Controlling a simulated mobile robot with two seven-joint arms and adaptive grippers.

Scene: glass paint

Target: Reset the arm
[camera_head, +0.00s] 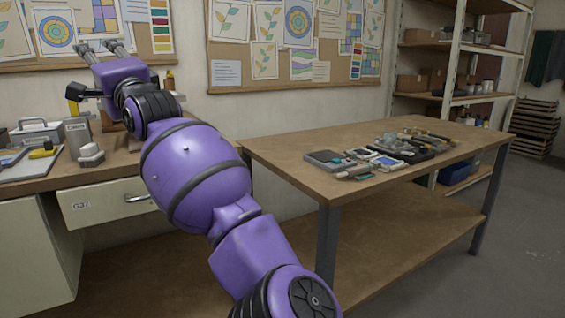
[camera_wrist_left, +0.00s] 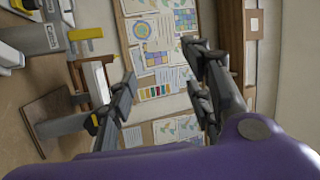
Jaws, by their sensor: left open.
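My left arm is purple and reaches up across the left half of the head view. My left gripper (camera_head: 104,48) is raised in front of the wall, above the left workbench (camera_head: 100,165). In the left wrist view its two dark fingers (camera_wrist_left: 165,100) stand wide apart, with nothing between them but the wall and its pinned sheets behind. The gripper is open and empty. My right gripper is not in view.
A drawer (camera_head: 105,205) with a handle is under the left bench. Grey canisters and tools (camera_head: 40,140) stand on that bench. A wooden table (camera_head: 270,150) at the right holds several small devices (camera_head: 375,155). Shelves (camera_head: 440,65) and pinboards (camera_head: 295,45) are behind.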

